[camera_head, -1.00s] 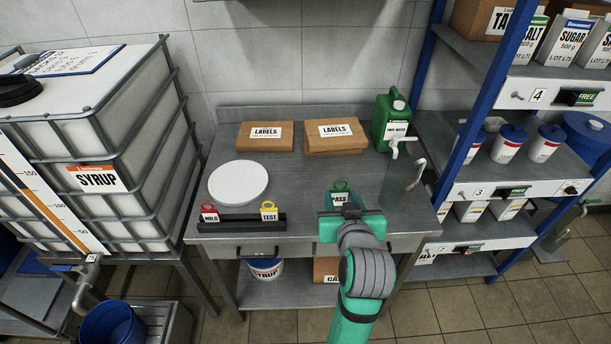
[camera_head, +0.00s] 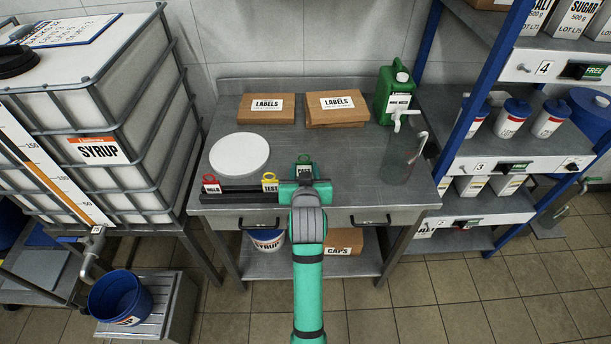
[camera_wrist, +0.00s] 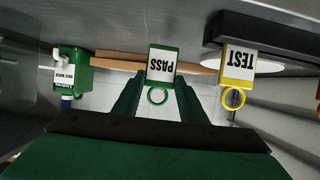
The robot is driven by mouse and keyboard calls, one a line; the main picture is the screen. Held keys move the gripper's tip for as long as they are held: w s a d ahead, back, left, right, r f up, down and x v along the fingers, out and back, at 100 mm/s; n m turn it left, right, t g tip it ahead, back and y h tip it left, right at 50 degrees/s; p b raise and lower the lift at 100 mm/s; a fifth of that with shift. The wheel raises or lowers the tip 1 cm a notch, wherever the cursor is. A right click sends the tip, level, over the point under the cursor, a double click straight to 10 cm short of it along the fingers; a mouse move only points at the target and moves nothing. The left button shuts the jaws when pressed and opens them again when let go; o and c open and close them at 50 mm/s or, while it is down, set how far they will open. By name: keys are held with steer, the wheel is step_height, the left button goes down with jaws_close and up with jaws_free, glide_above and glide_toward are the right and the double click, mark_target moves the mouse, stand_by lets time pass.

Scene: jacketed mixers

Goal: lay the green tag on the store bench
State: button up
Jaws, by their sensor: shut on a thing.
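The green tag, marked PASS (camera_head: 304,171), is in my gripper (camera_head: 305,185), just right of the black tag rack. In the wrist view the green tag (camera_wrist: 162,66) hangs between the two fingers of my gripper (camera_wrist: 158,98), its label upside down in the picture. The steel bench (camera_head: 345,190) lies beneath and around it. I cannot tell whether the tag touches the bench top. My gripper hides the rack's right end in the head view.
A yellow TEST tag (camera_head: 270,181) and a red HOLD tag (camera_head: 211,184) sit on the black rack (camera_head: 235,196), close on the left. A white round disc (camera_head: 240,154), label boxes (camera_head: 337,107) and a green jerrycan (camera_head: 393,95) stand on the bench. The bench's middle is clear.

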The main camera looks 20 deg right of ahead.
steer(key=shift+d+f, duration=0.15)
steer(key=shift+f, duration=1.2)
steer(key=shift+f, duration=0.1)
steer(key=o, duration=1)
